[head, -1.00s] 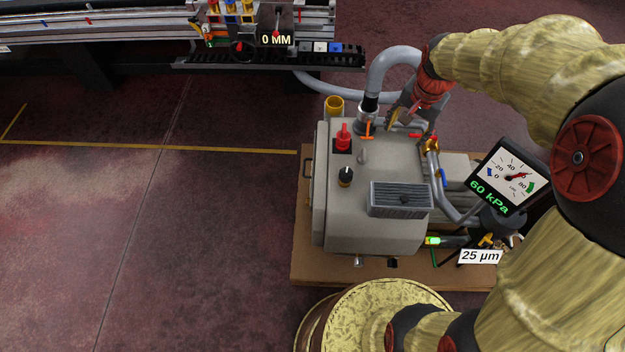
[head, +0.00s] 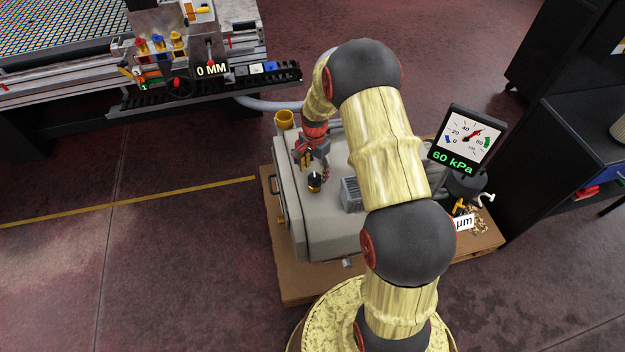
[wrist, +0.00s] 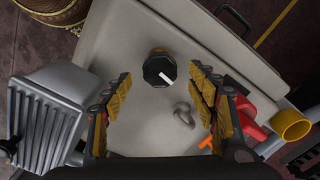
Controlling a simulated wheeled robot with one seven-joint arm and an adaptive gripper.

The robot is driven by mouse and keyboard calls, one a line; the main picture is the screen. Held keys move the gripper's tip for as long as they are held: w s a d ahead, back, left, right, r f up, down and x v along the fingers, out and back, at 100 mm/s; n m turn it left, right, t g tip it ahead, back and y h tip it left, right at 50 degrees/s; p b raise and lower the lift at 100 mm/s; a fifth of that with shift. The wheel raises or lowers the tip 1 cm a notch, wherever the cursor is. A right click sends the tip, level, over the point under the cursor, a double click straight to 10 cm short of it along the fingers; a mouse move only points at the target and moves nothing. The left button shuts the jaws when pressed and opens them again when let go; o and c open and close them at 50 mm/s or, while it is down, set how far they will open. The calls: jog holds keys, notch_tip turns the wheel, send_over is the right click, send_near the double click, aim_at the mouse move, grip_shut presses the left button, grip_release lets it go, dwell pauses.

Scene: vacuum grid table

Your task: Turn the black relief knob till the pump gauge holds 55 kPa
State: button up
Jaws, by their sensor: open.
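The black relief knob (head: 314,182) stands on top of the grey pump housing (head: 290,215). In the wrist view the knob (wrist: 160,72) shows a white pointer mark and a yellow base. My gripper (head: 315,168) is above the knob. In the wrist view my gripper (wrist: 160,95) has its fingers apart on both sides, with the knob centred just beyond the tips; I see no contact. The pump gauge (head: 467,138) reads 60 kPa in green digits, its red needle pointing up and right.
A ribbed grey box (wrist: 42,110) and a metal eye (wrist: 184,114) stand near the knob on the housing. A red part (wrist: 235,130) and a yellow cup (wrist: 291,125) lie to the right. Black cabinets (head: 555,140) stand at the right; the floor at left is clear.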

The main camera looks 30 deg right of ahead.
aim_at(315, 177)
notch_tip(315, 177, down, 5)
jog(key=shift+r+b, duration=0.2)
jog(key=shift+b, duration=0.5)
jog(key=shift+c, duration=0.6)
jog(key=c, duration=1)
